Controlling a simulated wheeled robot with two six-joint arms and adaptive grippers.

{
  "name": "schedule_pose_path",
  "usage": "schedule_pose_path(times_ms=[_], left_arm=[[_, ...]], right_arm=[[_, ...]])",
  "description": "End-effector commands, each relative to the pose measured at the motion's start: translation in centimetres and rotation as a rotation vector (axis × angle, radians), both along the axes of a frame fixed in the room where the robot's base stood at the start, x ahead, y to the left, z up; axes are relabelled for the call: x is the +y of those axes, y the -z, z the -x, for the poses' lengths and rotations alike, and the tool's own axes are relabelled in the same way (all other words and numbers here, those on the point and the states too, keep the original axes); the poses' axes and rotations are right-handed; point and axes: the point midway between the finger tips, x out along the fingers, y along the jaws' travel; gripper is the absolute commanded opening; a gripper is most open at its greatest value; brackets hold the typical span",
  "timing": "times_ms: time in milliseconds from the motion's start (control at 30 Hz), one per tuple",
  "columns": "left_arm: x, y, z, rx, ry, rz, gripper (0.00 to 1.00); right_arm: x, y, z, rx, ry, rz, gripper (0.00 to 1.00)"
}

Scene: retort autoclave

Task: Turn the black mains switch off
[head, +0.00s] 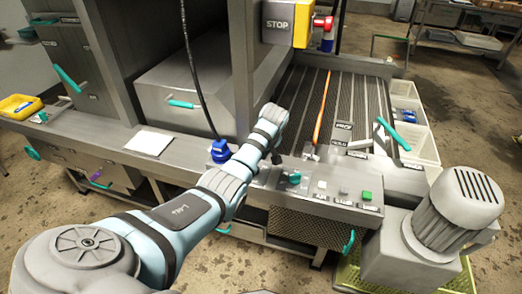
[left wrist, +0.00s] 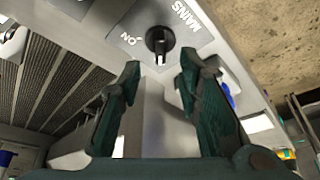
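The black mains switch (left wrist: 160,41) is in the left wrist view, a round knob on a grey panel with a pale mark on its lower side. The word ON is to its left and the word MAINS above right. My left gripper (left wrist: 157,78) is open and empty, its two teal fingers pointing toward the switch with the knob beyond the gap between the tips. They look apart from it. In the head view my left arm reaches over the front panel; I cannot make out the switch there. My right gripper is in neither view.
In the head view, a blue connector (head: 220,151) with a black cable stands left of my wrist. A teal knob (head: 294,178) and a green button (head: 367,196) are on the panel to the right. A STOP box (head: 278,24) is above and a motor (head: 458,212) stands at right.

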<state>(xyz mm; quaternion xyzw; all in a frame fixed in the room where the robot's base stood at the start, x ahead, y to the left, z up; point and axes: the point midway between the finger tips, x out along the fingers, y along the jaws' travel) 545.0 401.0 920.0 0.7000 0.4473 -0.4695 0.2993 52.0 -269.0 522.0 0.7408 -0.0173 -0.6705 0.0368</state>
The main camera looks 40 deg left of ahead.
Motion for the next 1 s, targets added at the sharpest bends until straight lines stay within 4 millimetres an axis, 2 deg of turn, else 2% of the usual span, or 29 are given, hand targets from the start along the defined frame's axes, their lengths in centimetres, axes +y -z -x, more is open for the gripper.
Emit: schedule_pose_path(times_ms=[100, 233, 333, 767, 867, 933, 1000], left_arm=[[-1.2, -2.9, 0.4, -0.002, 0.002, 0.001, 0.32], [-1.8, -4.9, 0.8, 0.000, 0.000, 0.001, 0.32], [-2.0, -5.4, 0.9, 0.002, -0.001, 0.000, 0.32], [-2.0, -5.4, 0.9, 0.002, -0.001, 0.000, 0.32], [-2.2, -4.7, 1.2, 0.008, 0.019, -0.002, 0.32], [-2.9, -2.7, 2.4, 0.024, 0.086, -0.010, 0.32], [-4.1, 0.8, 4.8, 0.048, 0.209, -0.023, 0.32]], right_arm=[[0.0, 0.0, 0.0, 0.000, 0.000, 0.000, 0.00], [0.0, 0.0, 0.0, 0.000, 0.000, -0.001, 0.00], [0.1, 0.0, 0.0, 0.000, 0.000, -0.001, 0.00], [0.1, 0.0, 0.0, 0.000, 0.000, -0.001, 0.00], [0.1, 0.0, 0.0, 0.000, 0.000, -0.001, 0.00], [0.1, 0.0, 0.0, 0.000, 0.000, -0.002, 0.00], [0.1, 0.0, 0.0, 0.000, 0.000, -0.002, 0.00]])
